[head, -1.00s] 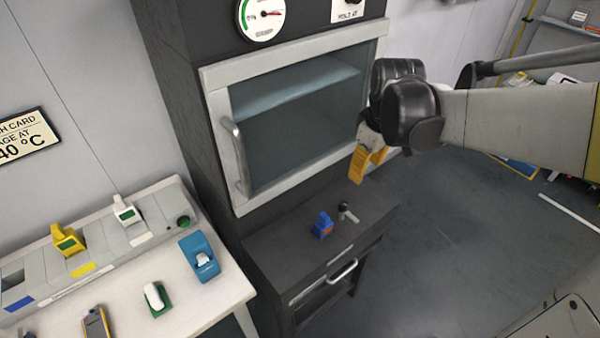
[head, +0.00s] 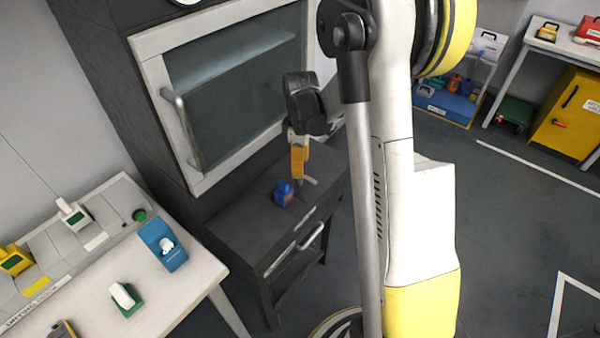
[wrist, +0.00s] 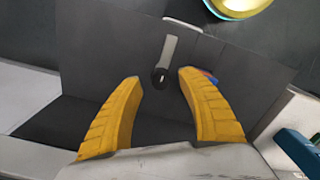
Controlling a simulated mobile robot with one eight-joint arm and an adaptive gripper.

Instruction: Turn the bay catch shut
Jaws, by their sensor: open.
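The bay catch (head: 310,181) is a small lever with a pale bar on a dark round pivot, on top of the black bench under the glass-fronted cabinet. In the wrist view the catch (wrist: 168,50) has its bar pointing up and slightly right from the pivot. My gripper (head: 299,174) points down over the bench, close to the catch and partly covering it in the head view. In the wrist view its yellow fingers (wrist: 158,78) are spread, with the pivot between their tips. I cannot tell the height left above it. Nothing is held.
A blue and orange block (head: 284,194) stands on the bench just left of the catch, partly behind the right finger in the wrist view (wrist: 211,77). The cabinet door handle (head: 181,128) sticks out behind. A white table (head: 185,298) with devices stands at left.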

